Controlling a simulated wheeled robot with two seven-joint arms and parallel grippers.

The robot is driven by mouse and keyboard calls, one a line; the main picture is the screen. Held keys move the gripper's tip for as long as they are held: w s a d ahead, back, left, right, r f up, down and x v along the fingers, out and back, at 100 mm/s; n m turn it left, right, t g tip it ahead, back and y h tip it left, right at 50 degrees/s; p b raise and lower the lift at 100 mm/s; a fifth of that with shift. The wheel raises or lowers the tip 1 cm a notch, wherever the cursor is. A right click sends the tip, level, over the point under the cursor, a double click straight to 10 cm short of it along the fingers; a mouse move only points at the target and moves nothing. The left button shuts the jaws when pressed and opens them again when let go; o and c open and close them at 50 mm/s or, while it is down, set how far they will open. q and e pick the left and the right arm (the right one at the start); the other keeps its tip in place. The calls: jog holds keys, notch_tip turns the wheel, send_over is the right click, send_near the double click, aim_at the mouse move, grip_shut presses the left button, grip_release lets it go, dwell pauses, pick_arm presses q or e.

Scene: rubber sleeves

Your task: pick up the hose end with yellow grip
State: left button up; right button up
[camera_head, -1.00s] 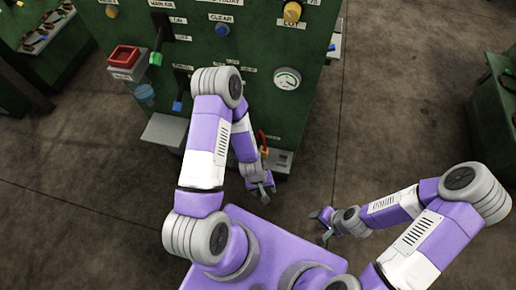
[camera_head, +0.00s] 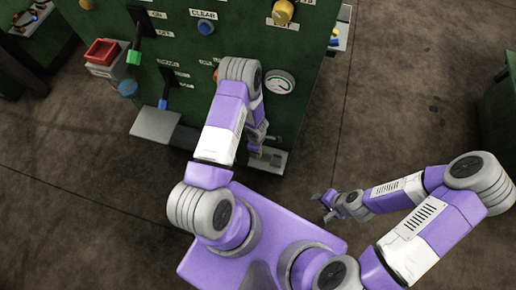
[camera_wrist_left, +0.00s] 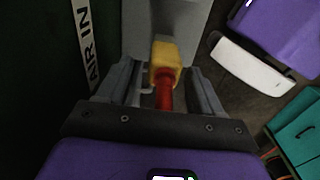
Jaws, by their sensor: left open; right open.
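The hose end shows in the left wrist view as a yellow grip (camera_wrist_left: 164,60) with a red part (camera_wrist_left: 164,92) below it. My left gripper (camera_wrist_left: 160,80) is open, with one finger on each side of the hose end. I cannot tell whether either finger touches it. In the head view my left gripper is at the panel's lower right, largely hidden behind my left arm, and the hose end cannot be made out clearly. My right gripper (camera_head: 327,204) is open and empty above the floor, to the right of my base.
The green panel (camera_head: 185,65) with knobs, levers and a gauge (camera_head: 279,82) stands in front. A grey ledge (camera_head: 270,160) juts out below my left gripper, and another ledge (camera_head: 155,125) is further left. A red bin (camera_head: 101,52) hangs at left.

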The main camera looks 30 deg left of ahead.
pick_arm(q)
jog(key=shift+s+d+f+b, duration=0.1)
jog(key=shift+d+f+b, duration=0.1)
jog(key=shift+f+b, duration=1.15)
jog(key=shift+d+f+b, duration=0.15)
jog(key=shift+f+b, duration=1.1)
jog(key=shift+b, duration=0.05)
jog(key=shift+c, duration=0.2)
jog(key=shift+r, duration=0.1)
jog(key=c, duration=1.1)
jog(key=shift+o, duration=0.2)
